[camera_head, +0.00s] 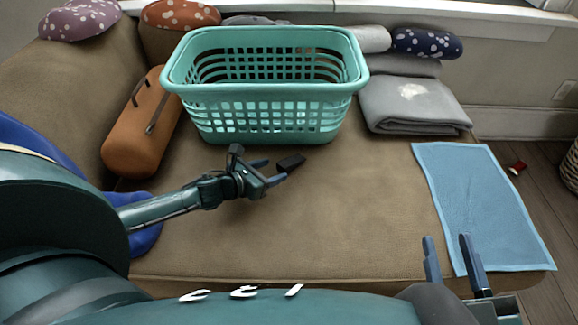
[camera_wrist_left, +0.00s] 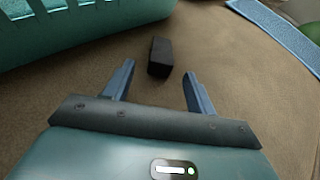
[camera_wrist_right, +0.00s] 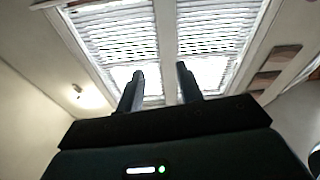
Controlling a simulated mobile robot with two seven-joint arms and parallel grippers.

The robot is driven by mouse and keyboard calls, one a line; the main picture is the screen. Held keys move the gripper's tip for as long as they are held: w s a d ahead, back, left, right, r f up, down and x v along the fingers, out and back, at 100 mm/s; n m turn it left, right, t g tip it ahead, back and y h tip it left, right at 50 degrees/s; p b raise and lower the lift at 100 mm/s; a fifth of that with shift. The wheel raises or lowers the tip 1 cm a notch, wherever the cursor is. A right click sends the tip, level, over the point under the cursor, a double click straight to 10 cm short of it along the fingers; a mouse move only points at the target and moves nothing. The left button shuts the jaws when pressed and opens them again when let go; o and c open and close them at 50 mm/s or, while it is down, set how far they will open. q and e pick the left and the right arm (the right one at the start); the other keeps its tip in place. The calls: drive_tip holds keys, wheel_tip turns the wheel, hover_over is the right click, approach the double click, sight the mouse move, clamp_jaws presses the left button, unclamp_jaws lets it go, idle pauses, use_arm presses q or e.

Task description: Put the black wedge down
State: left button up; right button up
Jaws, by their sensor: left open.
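The black wedge (camera_head: 291,162) lies on the brown seat cushion, just in front of the teal basket. In the left wrist view the wedge (camera_wrist_left: 161,57) rests on the fabric ahead of the fingers, roughly centred between them. My left gripper (camera_head: 275,173) is open and empty, its fingertips close behind the wedge; the fingers (camera_wrist_left: 158,88) stand apart in the left wrist view. My right gripper (camera_head: 449,248) is at the front right of the seat with its fingers apart and nothing between them. In the right wrist view its fingers (camera_wrist_right: 160,80) point up toward a bright window.
A teal laundry basket (camera_head: 265,90) stands on the seat behind the wedge. An orange bolster (camera_head: 143,128) is to its left, folded grey blankets (camera_head: 413,105) to its right. A blue cloth (camera_head: 480,200) covers the right edge. The middle front of the seat (camera_head: 340,220) is clear.

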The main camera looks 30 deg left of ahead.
sight(280, 166)
use_arm(q)
drive_tip(key=shift+b+x, duration=1.15)
drive_tip(key=shift+x, duration=1.55)
drive_tip(key=shift+d+r, duration=0.1)
drive_tip(key=shift+r, duration=0.1)
drive_tip(key=c, duration=1.1)
